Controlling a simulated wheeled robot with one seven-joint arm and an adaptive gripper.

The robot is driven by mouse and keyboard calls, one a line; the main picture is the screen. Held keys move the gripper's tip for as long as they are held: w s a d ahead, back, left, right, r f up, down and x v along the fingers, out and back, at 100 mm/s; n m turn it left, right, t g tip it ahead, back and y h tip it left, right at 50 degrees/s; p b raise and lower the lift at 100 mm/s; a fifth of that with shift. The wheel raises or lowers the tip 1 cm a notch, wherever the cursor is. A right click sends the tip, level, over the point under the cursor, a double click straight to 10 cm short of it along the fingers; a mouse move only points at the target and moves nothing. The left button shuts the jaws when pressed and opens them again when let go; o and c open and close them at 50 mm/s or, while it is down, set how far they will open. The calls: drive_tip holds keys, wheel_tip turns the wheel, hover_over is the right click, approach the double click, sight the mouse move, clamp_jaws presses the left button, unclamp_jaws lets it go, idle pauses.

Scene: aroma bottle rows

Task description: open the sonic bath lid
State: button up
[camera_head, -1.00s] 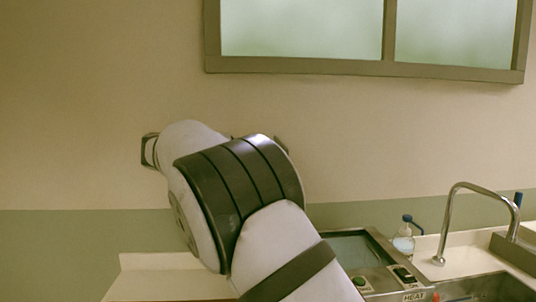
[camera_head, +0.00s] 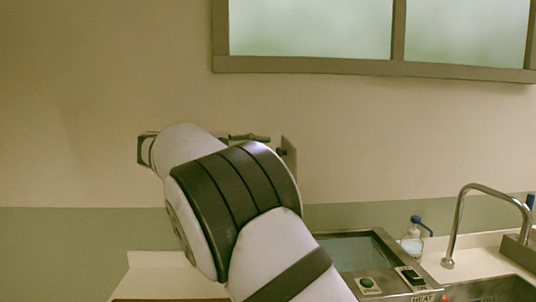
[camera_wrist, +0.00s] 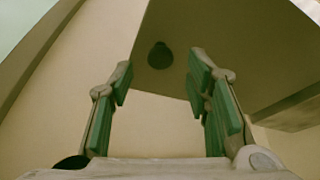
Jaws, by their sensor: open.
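The sonic bath (camera_head: 382,281) is a steel unit at the lower right of the head view, partly behind my arm. Its tank shows a blue-green surface and looks uncovered. A flat panel (camera_head: 290,165) stands upright, nearly edge-on, above the bath's left side; it appears to be the raised lid. A small dark knob (camera_head: 283,152) sits on its left face. In the wrist view the panel (camera_wrist: 225,45) faces me, with the dark round knob (camera_wrist: 160,56) ahead between the fingers. My gripper (camera_wrist: 162,75) is open and empty, apart from the knob. The lid's lower edge is hidden.
A curved metal tap (camera_head: 458,215) and sink stand right of the bath. A small bottle with a blue top (camera_head: 412,240) stands behind the bath. A pale counter (camera_head: 165,278) at the left looks clear. A framed window (camera_head: 310,66) is on the wall above.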

drive_tip(key=v, duration=0.9)
drive_tip(key=shift+a, duration=0.3)
